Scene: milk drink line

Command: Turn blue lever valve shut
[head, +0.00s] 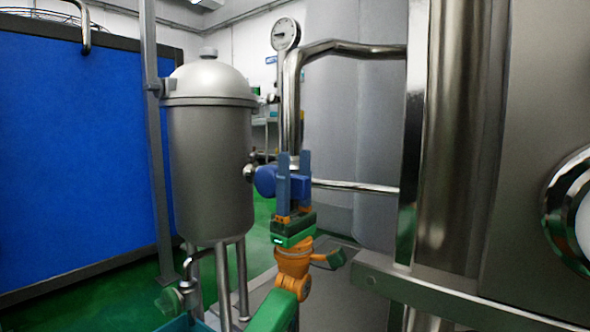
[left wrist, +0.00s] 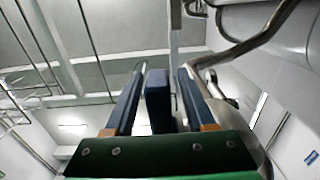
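The blue lever valve (head: 264,181) is on the pipework to the right of the steel tank in the head view. Its rounded blue end shows left of my fingers, which hide part of the rest. My left gripper (head: 294,168) points upward at the lever, its two blue fingers raised. In the left wrist view, the blue lever (left wrist: 158,100) stands between the two fingers of my left gripper (left wrist: 160,75). Narrow gaps show on both sides, so the fingers look open around it. My right gripper is not in view.
A domed steel tank (head: 210,150) stands close left of the gripper. A bent steel pipe (head: 345,48) and a thin pipe (head: 355,187) run right to large steel equipment. A pressure gauge (head: 286,34) is above. A blue panel (head: 75,150) fills the left.

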